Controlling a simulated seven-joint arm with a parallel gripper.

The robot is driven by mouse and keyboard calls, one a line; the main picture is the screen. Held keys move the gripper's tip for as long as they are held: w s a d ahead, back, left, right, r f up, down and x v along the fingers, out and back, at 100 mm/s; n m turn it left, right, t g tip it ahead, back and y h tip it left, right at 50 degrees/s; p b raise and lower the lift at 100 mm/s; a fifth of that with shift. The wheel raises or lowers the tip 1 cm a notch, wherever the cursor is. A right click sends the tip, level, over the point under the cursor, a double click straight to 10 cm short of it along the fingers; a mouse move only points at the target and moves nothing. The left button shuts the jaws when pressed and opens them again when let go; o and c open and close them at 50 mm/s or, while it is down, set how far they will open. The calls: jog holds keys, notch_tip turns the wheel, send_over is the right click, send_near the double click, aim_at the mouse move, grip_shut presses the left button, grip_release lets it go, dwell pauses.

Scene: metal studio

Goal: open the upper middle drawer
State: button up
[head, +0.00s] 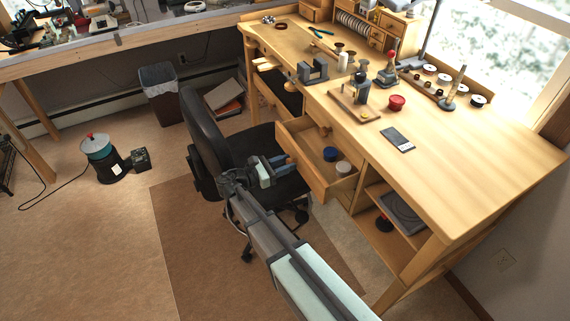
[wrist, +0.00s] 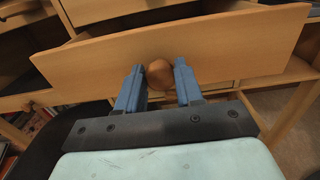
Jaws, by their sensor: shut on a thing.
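The upper middle drawer (head: 318,171) of the wooden workbench is pulled well out, and its inside shows in the head view. A blue-lidded container (head: 330,154) and a pale round one (head: 343,168) are in it. The drawer front (wrist: 225,45) fills the upper wrist view, with a round brown wooden knob (wrist: 160,74) at its middle. My gripper (wrist: 160,82) has its blue fingers on either side of the knob and is shut on it. In the head view my gripper (head: 285,163) is at the drawer front, and the knob is hidden.
A black office chair (head: 222,125) stands close to the left of my gripper and the drawer. The bench top (head: 460,160) carries tools, a red container and a phone-like device. An open shelf (head: 385,238) is right of the drawer.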

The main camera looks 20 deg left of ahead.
grip_shut()
jog(key=shift+v, duration=2.1)
jog(key=o, duration=0.9)
grip_release()
jog(key=shift+c, duration=0.2)
jog(key=shift+r, duration=0.15)
